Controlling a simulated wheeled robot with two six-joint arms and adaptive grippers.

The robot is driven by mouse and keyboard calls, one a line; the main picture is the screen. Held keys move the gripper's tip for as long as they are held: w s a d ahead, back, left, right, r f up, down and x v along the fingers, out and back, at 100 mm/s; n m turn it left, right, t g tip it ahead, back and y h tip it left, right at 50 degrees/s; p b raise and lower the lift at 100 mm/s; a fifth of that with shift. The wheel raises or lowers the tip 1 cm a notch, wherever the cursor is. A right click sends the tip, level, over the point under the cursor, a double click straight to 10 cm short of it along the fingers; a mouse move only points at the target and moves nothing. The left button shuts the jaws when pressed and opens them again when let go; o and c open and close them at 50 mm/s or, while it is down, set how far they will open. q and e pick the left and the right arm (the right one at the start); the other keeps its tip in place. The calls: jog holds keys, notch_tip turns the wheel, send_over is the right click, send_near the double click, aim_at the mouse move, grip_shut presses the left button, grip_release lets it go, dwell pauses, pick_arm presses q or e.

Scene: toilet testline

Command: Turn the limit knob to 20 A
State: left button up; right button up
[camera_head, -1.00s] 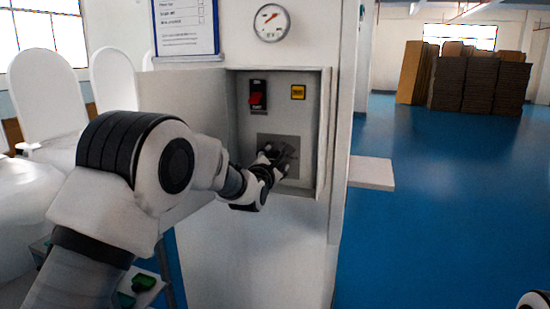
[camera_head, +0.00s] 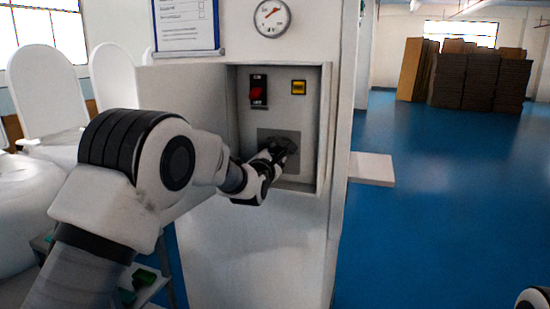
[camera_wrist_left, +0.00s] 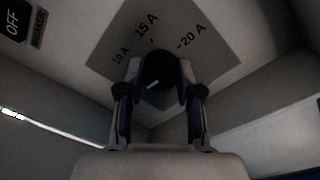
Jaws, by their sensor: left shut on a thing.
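The limit knob (camera_wrist_left: 158,67) is black and round, on a grey plate (camera_wrist_left: 103,52) marked 10 A, 15 A and 20 A. A short white line shows at its lower edge in the wrist view. I cannot tell which mark the knob is set to. My left gripper (camera_wrist_left: 158,78) is shut on the knob, one finger on each side of it. In the head view the left gripper (camera_head: 283,149) reaches into the open box and hides the knob; part of the grey plate (camera_head: 291,165) shows around it. My right gripper is out of view.
The box (camera_head: 324,130) has side walls close to my left gripper, and its door (camera_head: 180,88) stands open at left. A red switch (camera_head: 257,93) and a yellow button (camera_head: 298,87) sit above the plate. A gauge (camera_head: 272,18) is higher up.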

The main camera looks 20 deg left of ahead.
pick_arm(q)
jog(key=m, duration=0.1)
jog(key=m+b, duration=0.1)
jog(key=m, duration=0.1)
jog(key=shift+f+b, duration=0.25)
jog(key=shift+b, duration=0.05)
jog(key=m+b, duration=0.1)
jog(key=m, duration=0.3)
jog(key=shift+m+b, duration=0.3)
jog(key=shift+b, duration=0.05)
jog(key=m+b, duration=0.1)
jog(key=m, duration=0.3)
jog(key=shift+a+m+t+h, duration=0.1)
jog(key=shift+m+t+h, duration=0.2)
jog(key=shift+m+h, duration=0.1)
jog(key=m+b, duration=0.1)
jog(key=m, duration=0.3)
jog(key=shift+r+m, duration=0.15)
jog(key=shift+m, duration=0.25)
jog(key=m, duration=0.5)
jog(key=shift+m+h+b, duration=0.3)
jog(key=shift+b, duration=0.05)
jog(key=m, duration=0.4)
jog(key=shift+m+b, duration=0.4)
jog(key=m+b, duration=0.1)
jog(key=m, duration=0.3)
jog(key=shift+m+h, duration=0.3)
jog(key=shift+r+m+b, duration=0.15)
jog(key=shift+m+b, duration=0.6)
jog(key=shift+m, duration=1.25)
